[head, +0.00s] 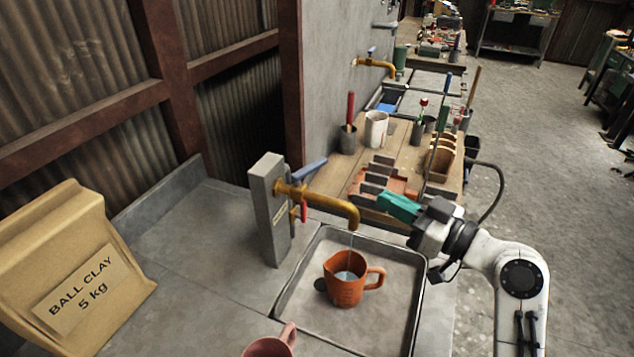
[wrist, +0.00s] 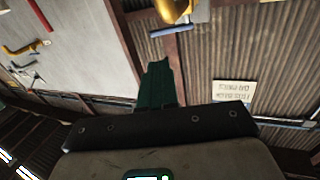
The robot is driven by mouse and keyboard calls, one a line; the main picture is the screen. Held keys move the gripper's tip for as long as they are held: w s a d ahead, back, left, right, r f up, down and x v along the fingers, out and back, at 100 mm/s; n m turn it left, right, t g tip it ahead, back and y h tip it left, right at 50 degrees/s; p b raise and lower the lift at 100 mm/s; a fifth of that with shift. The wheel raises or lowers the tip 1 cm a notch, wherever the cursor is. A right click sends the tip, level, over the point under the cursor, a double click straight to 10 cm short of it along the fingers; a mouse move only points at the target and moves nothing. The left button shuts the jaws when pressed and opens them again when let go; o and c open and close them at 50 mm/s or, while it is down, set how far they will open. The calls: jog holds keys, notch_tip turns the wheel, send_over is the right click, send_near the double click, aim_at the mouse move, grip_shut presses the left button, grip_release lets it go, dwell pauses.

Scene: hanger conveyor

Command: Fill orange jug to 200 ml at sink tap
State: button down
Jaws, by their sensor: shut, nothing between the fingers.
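The orange jug (head: 342,291) stands upright in the sink basin (head: 400,322), under the spout of the brass tap (head: 335,203). Its handle points right. A thin stream of water runs from the spout into the jug, and some pale water shows inside; the level against any marks cannot be read. The tap has a blue lever (head: 309,171) on top and a small red lever (head: 304,211) below. My gripper (head: 387,203) is shut and empty, right of the spout and apart from tap and jug. Its green fingers also show in the wrist view (wrist: 157,82).
A grey post (head: 268,210) carries the tap. A pink mug (head: 268,347) stands at the front edge of the view, and a clay bag (head: 75,275) stands left. Behind is a wooden bench with a white cup (head: 376,128) and tool holders.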

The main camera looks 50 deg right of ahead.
send_near(321, 165)
jog(key=w, duration=0.5)
jog(key=shift+w+r, duration=0.1)
jog(key=shift+w, duration=0.15)
jog(key=shift+w+p, duration=0.4)
jog(key=shift+w, duration=0.25)
